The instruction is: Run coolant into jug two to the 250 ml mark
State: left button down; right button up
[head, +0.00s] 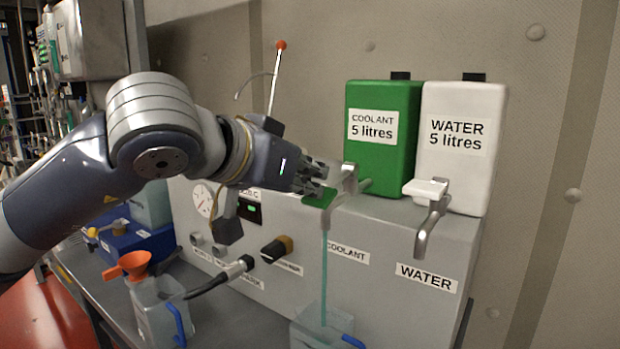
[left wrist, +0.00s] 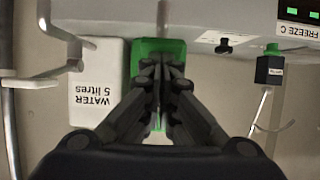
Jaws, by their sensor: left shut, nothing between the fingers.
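The coolant tap (head: 350,182) on the grey cabinet has a green lever (head: 320,198). A thin teal stream (head: 324,275) runs from its spout into a clear jug (head: 298,334) with a blue handle at the bottom edge of the head view. The picture cuts off this jug; I cannot read its number, marks or level. My left gripper (head: 322,181) is shut and empty, its fingertips at the green lever; whether they touch it I cannot tell. In the left wrist view the closed fingers (left wrist: 162,66) lie in front of green. My right gripper is not in view.
A green coolant tank (head: 388,165) and a white water tank (head: 455,175) stand on the cabinet. The water tap (head: 432,212) has a white lever.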

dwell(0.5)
pick_arm(q)
jog(key=r+v, duration=0.1)
jog(key=v, duration=1.2)
jog(key=shift+w+d+r, duration=0.15)
jog(key=shift+w+r, duration=0.15)
jog(key=shift+r, duration=0.05)
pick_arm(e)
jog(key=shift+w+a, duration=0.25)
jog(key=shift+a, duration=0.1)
